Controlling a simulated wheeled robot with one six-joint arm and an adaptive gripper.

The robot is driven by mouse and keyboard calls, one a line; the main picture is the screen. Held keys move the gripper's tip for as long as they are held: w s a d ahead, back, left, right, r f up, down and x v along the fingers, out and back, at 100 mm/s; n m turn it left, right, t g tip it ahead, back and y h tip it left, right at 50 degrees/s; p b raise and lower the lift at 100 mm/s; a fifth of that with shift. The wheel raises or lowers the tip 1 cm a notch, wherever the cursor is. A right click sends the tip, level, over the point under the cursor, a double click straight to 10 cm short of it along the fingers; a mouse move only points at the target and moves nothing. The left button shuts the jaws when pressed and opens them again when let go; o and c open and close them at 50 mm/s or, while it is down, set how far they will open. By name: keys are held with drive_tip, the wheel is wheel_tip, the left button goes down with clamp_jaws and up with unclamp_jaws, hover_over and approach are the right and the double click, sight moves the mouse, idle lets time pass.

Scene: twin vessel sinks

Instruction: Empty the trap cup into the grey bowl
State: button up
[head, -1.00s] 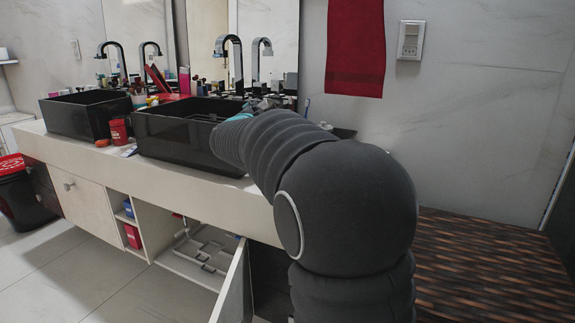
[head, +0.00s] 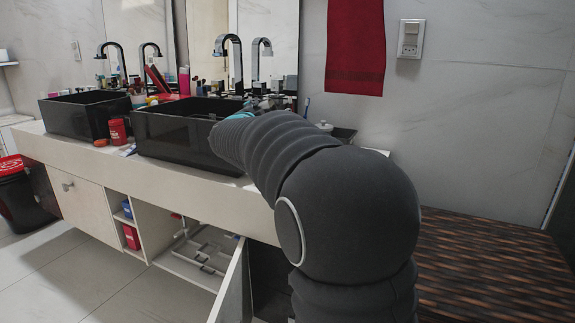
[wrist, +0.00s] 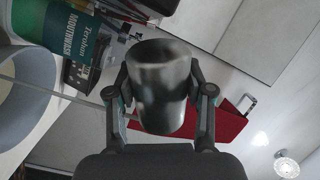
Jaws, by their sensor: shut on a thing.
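The trap cup (wrist: 160,88), a dark, shiny metal-looking cup, is between the fingers of my gripper (wrist: 160,103) in the wrist view. My gripper is shut on it, with one finger on each side. The cup is clear of the counter; its inside is blurred, so I cannot tell its contents. A round grey vessel with a pale rim (wrist: 28,100), apparently the grey bowl, is cut off at the left edge of the wrist view, apart from the cup. In the head view my arm hides the gripper, the cup and the bowl.
A mouthwash bottle (wrist: 75,28) and a dark basket (wrist: 78,74) are near the cup in the wrist view. In the head view are two black sinks (head: 165,135) with tall taps, a red towel (head: 355,50) on the wall, and an open cabinet door (head: 232,287) below.

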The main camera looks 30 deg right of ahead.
drive_tip(key=shift+r+m+b, duration=0.4)
drive_tip(key=shift+m+b, duration=0.5)
drive_tip(key=shift+b, duration=0.3)
wheel_tip(320, 180, down, 7)
drive_tip(key=s+d+m+b, duration=0.1)
drive_tip(key=m+b, duration=0.1)
drive_tip(key=b, duration=0.5)
drive_tip(key=shift+d, duration=0.2)
idle(0.7)
drive_tip(key=shift+s+d+f+m+b, duration=0.15)
drive_tip(key=shift+f+m+b, duration=0.05)
drive_tip(key=shift+m+b, duration=0.5)
idle(0.3)
drive_tip(key=shift+r+m, duration=0.15)
drive_tip(key=shift+m, duration=0.25)
idle(0.3)
